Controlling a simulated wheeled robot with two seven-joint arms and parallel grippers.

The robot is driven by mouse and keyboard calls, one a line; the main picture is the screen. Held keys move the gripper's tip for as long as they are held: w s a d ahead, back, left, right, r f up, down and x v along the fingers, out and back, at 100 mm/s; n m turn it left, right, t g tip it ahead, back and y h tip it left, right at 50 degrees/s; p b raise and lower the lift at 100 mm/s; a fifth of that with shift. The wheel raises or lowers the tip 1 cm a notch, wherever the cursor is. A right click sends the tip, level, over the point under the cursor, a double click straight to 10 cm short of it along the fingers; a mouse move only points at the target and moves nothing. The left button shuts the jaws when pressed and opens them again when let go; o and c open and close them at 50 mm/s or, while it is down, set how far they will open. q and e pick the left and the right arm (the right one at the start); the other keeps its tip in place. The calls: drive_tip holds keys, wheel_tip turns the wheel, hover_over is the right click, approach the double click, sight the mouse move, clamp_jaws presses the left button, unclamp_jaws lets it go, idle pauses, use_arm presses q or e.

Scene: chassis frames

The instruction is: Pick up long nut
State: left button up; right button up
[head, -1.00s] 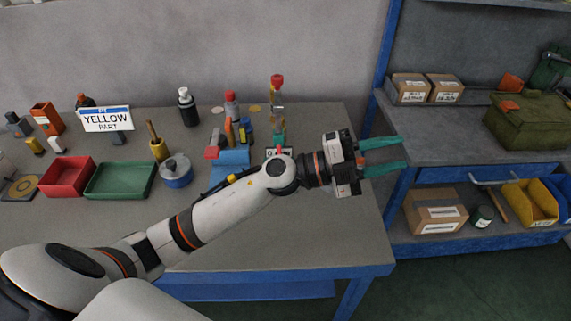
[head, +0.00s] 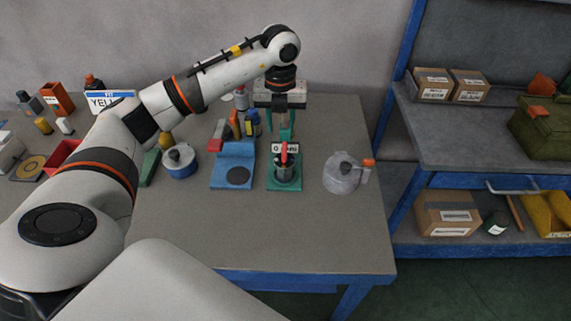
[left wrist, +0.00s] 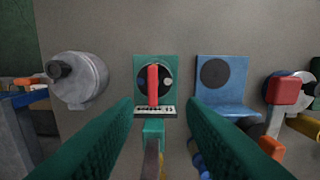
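I cannot pick out a long nut for certain. My left gripper (head: 286,124) points down over the green stand (head: 284,186), at its back side. Its two green fingers are spread apart in the left wrist view (left wrist: 165,135), with nothing clearly held between them. The green stand, also in the left wrist view (left wrist: 140,68), has a dark round seat and a white scale plate. A red upright part (head: 284,152) rises at the stand and shows as a red bar in the left wrist view (left wrist: 153,85). My fingers partly hide the stand's back. My right gripper is not in view.
Small bottles and tools stand behind. The bench front is clear. A shelf (head: 470,130) stands right.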

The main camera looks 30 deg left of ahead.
sight(284, 148)
use_arm(q)
wheel_tip(284, 148, down, 3)
drive_tip(key=shift+f+p, duration=0.15)
drive_tip(key=shift+p, duration=0.25)
drive_tip(key=f+p, duration=0.1)
drive_tip(key=f, duration=0.1)
drive_tip(key=d+f+p, duration=0.1)
drive_tip(key=f, duration=0.1)
drive_tip(key=shift+f, duration=0.75)
clamp_jaws()
drive_tip(key=shift+w+r, duration=0.1)
